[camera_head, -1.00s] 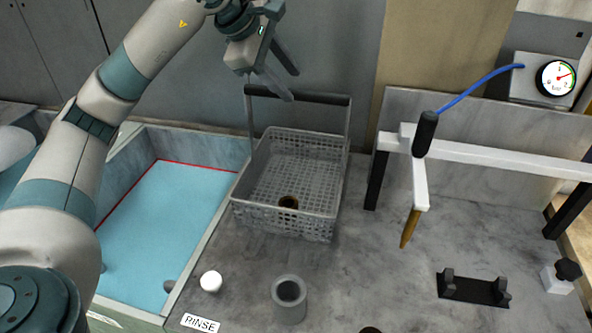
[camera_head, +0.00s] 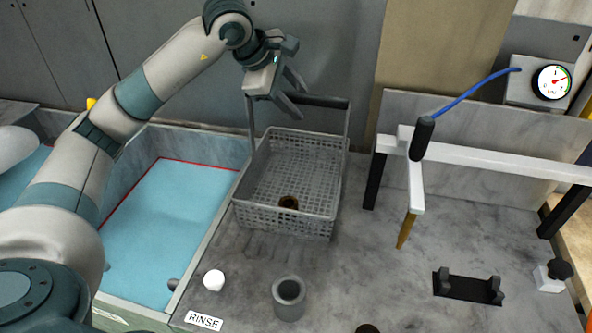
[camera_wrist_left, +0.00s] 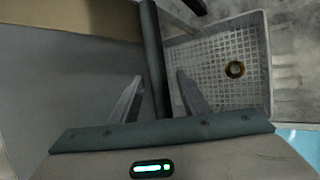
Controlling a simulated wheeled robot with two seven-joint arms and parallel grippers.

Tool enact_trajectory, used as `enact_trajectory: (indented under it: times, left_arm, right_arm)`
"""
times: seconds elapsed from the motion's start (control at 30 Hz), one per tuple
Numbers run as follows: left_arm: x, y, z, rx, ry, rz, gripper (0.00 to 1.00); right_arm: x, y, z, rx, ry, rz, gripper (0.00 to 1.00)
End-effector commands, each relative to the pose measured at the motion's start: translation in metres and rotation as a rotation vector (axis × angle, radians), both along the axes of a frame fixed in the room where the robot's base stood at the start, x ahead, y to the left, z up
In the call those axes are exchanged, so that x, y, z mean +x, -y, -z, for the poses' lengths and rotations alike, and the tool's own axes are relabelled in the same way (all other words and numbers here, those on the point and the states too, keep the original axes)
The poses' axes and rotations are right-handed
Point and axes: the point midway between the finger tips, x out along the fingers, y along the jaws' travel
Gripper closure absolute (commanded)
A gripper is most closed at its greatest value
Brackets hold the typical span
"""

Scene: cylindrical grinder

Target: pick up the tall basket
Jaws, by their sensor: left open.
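The tall basket (camera_head: 285,218) is a grey perforated basket with an upright frame and a dark handle bar (camera_head: 325,101) across its top. It stands on the grey marbled counter, right of the blue-floored basin. A small brass ring (camera_head: 289,202) lies inside it. In the left wrist view, the bar (camera_wrist_left: 152,50) runs between the spread fingers of the gripper (camera_wrist_left: 160,77), and the basket (camera_wrist_left: 210,55) is to the right. I cannot tell whether the fingers touch the bar. My right gripper is not in view.
The basin (camera_head: 165,225) lies left of the basket. In front stand a white ball-like knob (camera_head: 214,280), a grey cup (camera_head: 289,297) and a RINSE label (camera_head: 203,321). A white rail (camera_head: 490,160) with a hanging nozzle (camera_head: 423,138) is at the right.

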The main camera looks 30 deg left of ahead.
Motion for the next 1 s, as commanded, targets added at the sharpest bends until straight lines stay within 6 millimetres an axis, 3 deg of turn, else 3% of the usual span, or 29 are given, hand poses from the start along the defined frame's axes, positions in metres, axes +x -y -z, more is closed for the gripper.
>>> enact_trajectory:
  times: [0.17, 0.33, 0.37, 1.0]
  left_arm:
    - [-0.0001, 0.0001, -0.0002, 0.000, 0.000, 0.000, 0.59]
    - [-0.0001, 0.0001, -0.0002, 0.000, 0.000, 0.000, 0.97]
    - [-0.0001, 0.0001, -0.0002, 0.000, 0.000, 0.000, 1.00]
    - [-0.0003, 0.0000, -0.0001, 0.002, -0.001, 0.001, 1.00]
  right_arm:
    - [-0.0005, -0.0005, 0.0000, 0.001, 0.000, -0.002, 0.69]
    - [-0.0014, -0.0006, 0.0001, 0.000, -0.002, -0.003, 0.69]
    - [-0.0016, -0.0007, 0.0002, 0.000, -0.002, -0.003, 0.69]
    - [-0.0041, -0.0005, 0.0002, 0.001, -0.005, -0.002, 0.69]
